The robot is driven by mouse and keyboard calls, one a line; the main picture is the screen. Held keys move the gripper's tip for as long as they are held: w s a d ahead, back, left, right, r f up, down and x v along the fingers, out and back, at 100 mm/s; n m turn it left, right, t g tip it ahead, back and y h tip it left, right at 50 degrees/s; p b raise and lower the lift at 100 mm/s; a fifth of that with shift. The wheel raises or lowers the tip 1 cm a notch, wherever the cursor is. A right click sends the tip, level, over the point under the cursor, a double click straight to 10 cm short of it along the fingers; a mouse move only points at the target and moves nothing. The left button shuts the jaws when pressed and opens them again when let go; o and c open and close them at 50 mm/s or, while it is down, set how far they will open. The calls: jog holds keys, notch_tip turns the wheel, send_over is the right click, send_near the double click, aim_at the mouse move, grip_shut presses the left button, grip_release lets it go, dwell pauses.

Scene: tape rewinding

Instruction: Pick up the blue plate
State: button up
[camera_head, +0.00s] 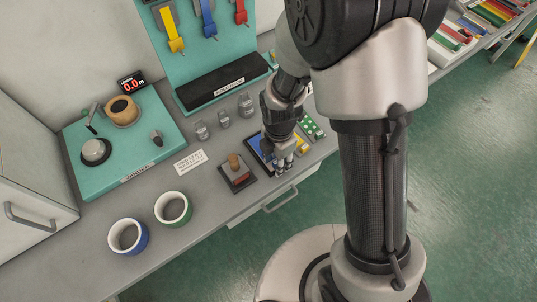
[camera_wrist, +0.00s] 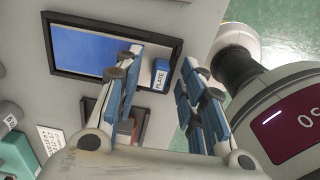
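A small blue block with a white label reading "PLATE" (camera_wrist: 161,74) shows in the wrist view at the end of a dark-framed tray (camera_wrist: 115,31). Beside it in the tray is a flat blue surface (camera_wrist: 85,48); I cannot tell whether both are one piece. In the head view the blue surface (camera_head: 262,147) is partly hidden by my gripper (camera_head: 282,166). My gripper (camera_wrist: 163,60) is open in the wrist view, its two fingers apart, with the labelled block showing between and beyond the tips. I cannot tell whether a finger touches it.
A yellow piece (camera_head: 302,144) and a green white-dotted piece (camera_head: 312,126) lie to the right. Two cups, blue (camera_head: 128,237) and green (camera_head: 173,208), stand nearer the left. The counter's front edge is close.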

jog(key=shift+r, duration=0.1)
grip_shut()
dwell(0.5)
